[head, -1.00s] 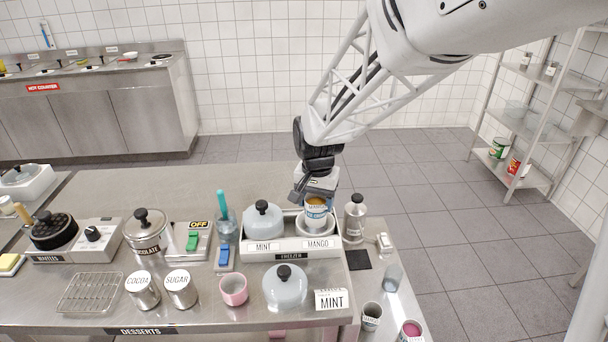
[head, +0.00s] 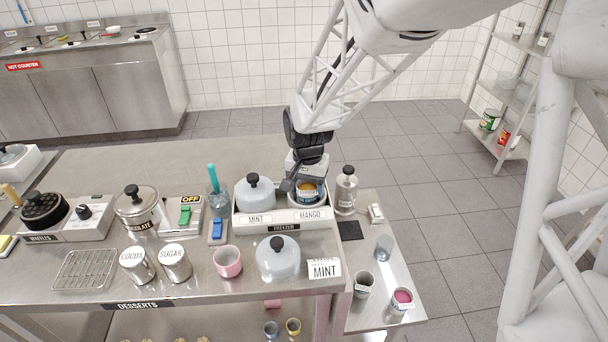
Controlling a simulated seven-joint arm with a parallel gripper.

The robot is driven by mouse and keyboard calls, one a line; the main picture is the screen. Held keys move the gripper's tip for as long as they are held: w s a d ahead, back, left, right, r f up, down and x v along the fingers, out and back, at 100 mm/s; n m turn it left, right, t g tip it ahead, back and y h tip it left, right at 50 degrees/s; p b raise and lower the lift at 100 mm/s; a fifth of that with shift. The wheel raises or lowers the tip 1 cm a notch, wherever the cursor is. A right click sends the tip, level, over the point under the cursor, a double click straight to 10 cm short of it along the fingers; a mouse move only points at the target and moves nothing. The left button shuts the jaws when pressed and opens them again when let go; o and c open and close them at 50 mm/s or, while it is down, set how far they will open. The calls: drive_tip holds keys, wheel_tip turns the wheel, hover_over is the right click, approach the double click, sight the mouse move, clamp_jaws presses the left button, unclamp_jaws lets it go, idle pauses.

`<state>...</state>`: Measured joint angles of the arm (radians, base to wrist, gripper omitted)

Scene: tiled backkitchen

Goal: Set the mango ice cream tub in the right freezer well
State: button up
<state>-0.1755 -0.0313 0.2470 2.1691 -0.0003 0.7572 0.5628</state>
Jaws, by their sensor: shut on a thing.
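The mango ice cream tub (head: 308,194), a small tub with yellow-orange contents and a blue-and-white label, sits low inside the right well of the freezer (head: 284,220), behind the MANGO label. The well's rim (head: 294,201) shows around it. Whether its base touches the well floor is hidden. My gripper (head: 307,180) is at the tub's back edge, shut on it from above and behind. The left well, behind the MINT label, is covered by a grey domed lid (head: 255,192) with a black knob.

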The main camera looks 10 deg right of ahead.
sight(308, 190)
drive_tip(key=shift+f, duration=0.1)
drive_tip(key=o, duration=1)
drive_tip(key=shift+o, duration=0.5)
drive_tip(key=shift+r, duration=0.25)
wheel_tip(308, 190, up, 12)
drive_tip(key=shift+s, duration=0.1)
drive_tip(key=s+d+r+n+t, duration=0.1)
drive_tip(key=s+d, duration=0.2)
drive_tip(key=s, duration=0.6)
drive_tip(key=s+d+r+n, duration=0.1)
drive_tip(key=s+d, duration=0.3)
drive_tip(key=s, duration=0.5)
drive_tip(key=s+d+r+n+t, duration=0.1)
drive_tip(key=s+d+n, duration=0.1)
drive_tip(key=s, duration=0.6)
drive_tip(key=shift+s+d+t, duration=0.3)
drive_tip(key=shift+s+d, duration=0.1)
drive_tip(key=shift+d, duration=0.3)
drive_tip(key=shift+r, duration=0.1)
